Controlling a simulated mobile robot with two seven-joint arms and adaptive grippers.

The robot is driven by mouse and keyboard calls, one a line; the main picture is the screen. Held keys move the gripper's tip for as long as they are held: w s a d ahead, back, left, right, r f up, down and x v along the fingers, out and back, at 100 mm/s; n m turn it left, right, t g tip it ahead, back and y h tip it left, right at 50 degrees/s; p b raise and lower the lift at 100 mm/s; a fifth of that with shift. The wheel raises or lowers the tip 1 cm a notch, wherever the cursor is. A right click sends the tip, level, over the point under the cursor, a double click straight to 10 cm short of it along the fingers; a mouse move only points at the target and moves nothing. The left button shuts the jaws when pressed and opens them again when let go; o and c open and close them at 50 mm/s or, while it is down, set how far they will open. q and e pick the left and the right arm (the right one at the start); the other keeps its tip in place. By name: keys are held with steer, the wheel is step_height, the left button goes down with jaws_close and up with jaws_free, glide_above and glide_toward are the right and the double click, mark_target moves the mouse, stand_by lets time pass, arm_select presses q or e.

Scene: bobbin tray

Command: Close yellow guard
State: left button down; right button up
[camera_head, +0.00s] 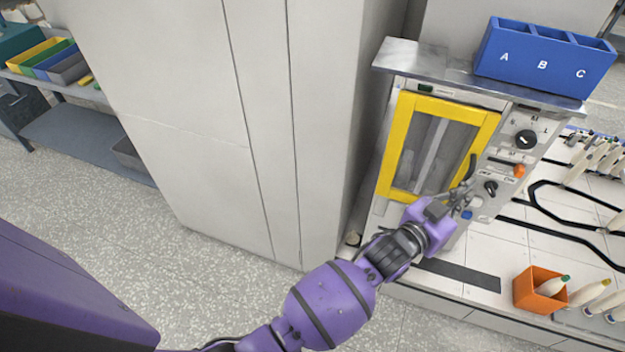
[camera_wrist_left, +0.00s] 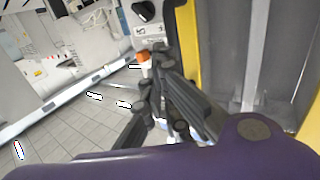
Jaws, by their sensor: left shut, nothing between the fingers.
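The yellow guard (camera_head: 448,107) is a framed door with a see-through pane on the front of the grey machine. In the head view it lies flat or nearly flat against the front; I cannot tell whether a small gap is left. A dark handle (camera_head: 472,168) sits on its right side. My left gripper (camera_head: 464,200) is shut and empty, at the guard's lower right corner by the control panel. In the left wrist view the closed fingers (camera_wrist_left: 160,112) are beside the yellow frame (camera_wrist_left: 187,45); contact is unclear. My right gripper is not in view.
The control panel (camera_head: 508,165) with knobs and an orange button is right of the guard. A blue bin marked A, B, C (camera_head: 542,62) stands on top. An orange box (camera_head: 540,290) and several bobbins are on the bench. A tall grey cabinet (camera_head: 240,110) stands left.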

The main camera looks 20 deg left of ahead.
arm_select(q)
steer(key=shift+x, duration=0.85)
steer(key=shift+w+a, duration=0.1)
